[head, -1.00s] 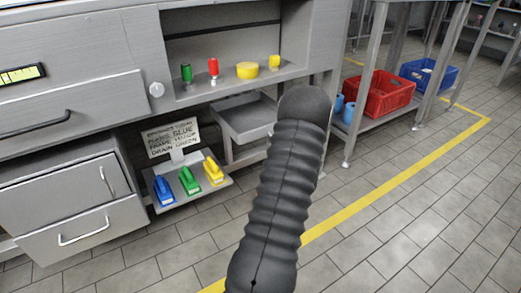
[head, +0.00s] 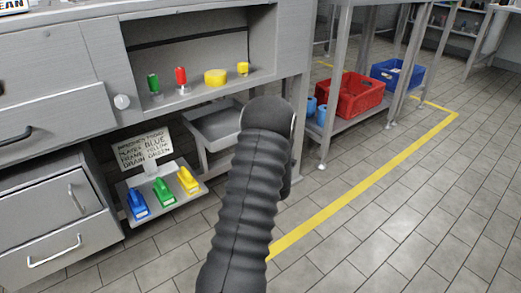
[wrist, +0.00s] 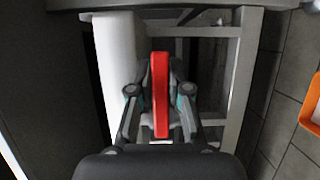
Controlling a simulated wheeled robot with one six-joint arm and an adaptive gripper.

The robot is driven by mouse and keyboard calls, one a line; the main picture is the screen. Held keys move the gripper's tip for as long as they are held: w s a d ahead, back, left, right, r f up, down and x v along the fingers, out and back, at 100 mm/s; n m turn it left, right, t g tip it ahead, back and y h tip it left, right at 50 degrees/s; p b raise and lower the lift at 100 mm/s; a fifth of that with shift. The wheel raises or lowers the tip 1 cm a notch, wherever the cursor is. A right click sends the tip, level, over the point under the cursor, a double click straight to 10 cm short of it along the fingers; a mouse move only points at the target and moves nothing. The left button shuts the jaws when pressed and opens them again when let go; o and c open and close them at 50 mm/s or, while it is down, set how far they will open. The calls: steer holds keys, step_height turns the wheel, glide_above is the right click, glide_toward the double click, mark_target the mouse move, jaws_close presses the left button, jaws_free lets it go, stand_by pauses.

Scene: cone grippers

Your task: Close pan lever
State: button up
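In the wrist view, my gripper (wrist: 160,85) has its two fingers close on either side of a long red bar (wrist: 160,95), and appears shut on it. I cannot tell whether this bar is the pan lever. In the head view, my dark ribbed arm hides the gripper. An upright green handle (head: 153,82) and an upright red handle (head: 181,75) stand on the cabinet shelf, with a round yellow piece (head: 215,77) and a small yellow piece (head: 243,68) to their right. A grey pan-like tray (head: 217,124) sits below the shelf.
Blue (head: 137,204), green (head: 164,191) and yellow (head: 188,180) handled pieces sit on a low shelf by a lettered sign (head: 143,148). A red crate (head: 347,103) and a blue crate (head: 399,75) stand on a rack at right. The tiled floor at right is clear.

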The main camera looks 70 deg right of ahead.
steer(key=o, duration=0.3)
steer(key=shift+s, duration=0.15)
steer(key=v, duration=1.2)
